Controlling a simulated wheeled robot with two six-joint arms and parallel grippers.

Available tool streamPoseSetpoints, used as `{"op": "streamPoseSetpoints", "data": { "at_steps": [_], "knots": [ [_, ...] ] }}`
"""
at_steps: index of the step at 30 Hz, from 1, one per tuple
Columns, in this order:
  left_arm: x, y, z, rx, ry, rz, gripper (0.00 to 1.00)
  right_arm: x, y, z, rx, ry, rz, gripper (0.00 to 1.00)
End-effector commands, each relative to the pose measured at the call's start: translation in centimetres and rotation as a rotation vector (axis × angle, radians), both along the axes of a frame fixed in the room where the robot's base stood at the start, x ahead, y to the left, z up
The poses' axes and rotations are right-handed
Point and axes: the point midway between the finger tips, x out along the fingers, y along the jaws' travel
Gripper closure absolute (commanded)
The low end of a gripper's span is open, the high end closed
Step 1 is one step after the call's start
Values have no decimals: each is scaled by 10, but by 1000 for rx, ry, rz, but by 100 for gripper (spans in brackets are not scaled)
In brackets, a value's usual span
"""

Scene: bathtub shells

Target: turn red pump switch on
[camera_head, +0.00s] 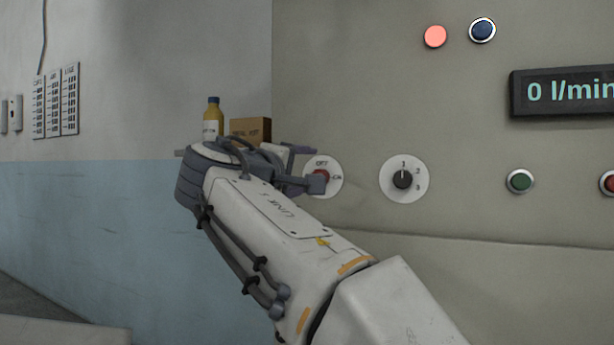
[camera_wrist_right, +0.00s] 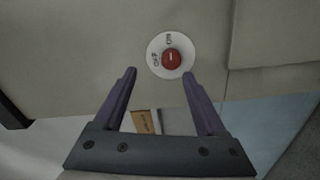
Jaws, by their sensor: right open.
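The red pump switch (camera_head: 321,174) is a red knob on a round white plate marked OFF and ON, on the beige panel. My right gripper (camera_head: 312,166) is just in front of it, and its fingers hide part of the knob. In the right wrist view the red switch (camera_wrist_right: 172,58) shows whole, beyond the fingertips and between their lines. The right gripper (camera_wrist_right: 160,73) is open and empty there, apart from the knob. The fine setting of the knob is hard to read. My left gripper is not in view.
A black selector knob (camera_head: 403,178) marked 1, 2, 3 and a green button (camera_head: 520,181) sit to the right. A lit red lamp (camera_head: 435,36) and a display (camera_head: 567,91) reading 0 l/min are above. A yellow bottle (camera_head: 212,120) and cardboard box (camera_head: 251,129) stand behind my wrist.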

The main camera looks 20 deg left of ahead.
Motion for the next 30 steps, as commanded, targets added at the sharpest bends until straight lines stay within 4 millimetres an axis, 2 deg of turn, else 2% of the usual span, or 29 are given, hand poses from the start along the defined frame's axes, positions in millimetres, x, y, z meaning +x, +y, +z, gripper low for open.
{"op": "streamPoseSetpoints", "data": {
  "at_steps": [19,30],
  "knots": [
    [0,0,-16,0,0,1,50,-45,1,0,1,0,1,26],
    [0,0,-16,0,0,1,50,-51,1,0,0,0,-1,26]
  ]
}}
